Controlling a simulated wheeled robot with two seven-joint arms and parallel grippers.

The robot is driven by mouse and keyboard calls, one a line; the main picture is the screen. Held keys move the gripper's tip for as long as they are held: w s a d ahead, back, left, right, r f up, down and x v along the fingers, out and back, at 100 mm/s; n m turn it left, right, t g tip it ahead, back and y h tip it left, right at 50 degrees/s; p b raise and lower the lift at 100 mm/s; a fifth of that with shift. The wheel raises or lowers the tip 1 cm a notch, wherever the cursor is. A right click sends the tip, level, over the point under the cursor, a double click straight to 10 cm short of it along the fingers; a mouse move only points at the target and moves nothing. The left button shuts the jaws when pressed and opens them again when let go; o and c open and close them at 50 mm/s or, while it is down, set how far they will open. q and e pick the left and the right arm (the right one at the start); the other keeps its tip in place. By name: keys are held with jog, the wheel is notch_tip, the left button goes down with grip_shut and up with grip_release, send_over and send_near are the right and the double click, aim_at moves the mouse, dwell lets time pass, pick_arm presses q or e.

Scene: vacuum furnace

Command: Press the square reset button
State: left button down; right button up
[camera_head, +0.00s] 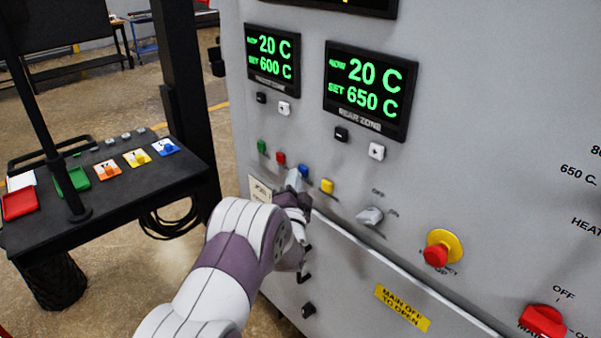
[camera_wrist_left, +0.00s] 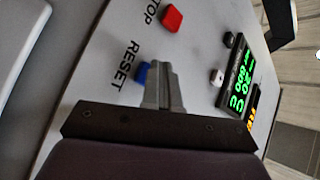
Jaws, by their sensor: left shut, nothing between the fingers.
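The square blue reset button (camera_head: 303,171) sits in a row of coloured buttons on the grey furnace panel. In the left wrist view the blue button (camera_wrist_left: 142,73) shows beside the RESET label, partly hidden by the fingers. My left gripper (camera_head: 294,177) is shut and empty, with its fingertips at the panel right by the blue button. In the wrist view the left gripper's fingertips (camera_wrist_left: 158,68) overlap the button's edge. I cannot tell whether they touch it. My right gripper is not in view.
A green button (camera_head: 262,146), a red button (camera_head: 281,158) and a yellow button (camera_head: 327,186) flank the blue one. A grey rotary switch (camera_head: 369,216) and a red emergency stop (camera_head: 436,256) lie to the right. A black cart (camera_head: 120,200) stands at left.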

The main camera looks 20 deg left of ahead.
pick_arm(q)
jog(key=shift+s+a, duration=0.25)
jog(key=shift+s, duration=0.45)
jog(key=shift+s+a+p, duration=0.15)
jog(key=shift+s+a, duration=0.15)
jog(key=shift+s, duration=0.45)
jog(key=shift+s+a+p, duration=0.1)
jog(key=shift+s+a, duration=0.25)
jog(key=shift+s, duration=0.45)
jog(key=shift+s+a+p, duration=0.15)
jog(key=shift+s+a, duration=0.15)
jog(key=shift+s, duration=0.45)
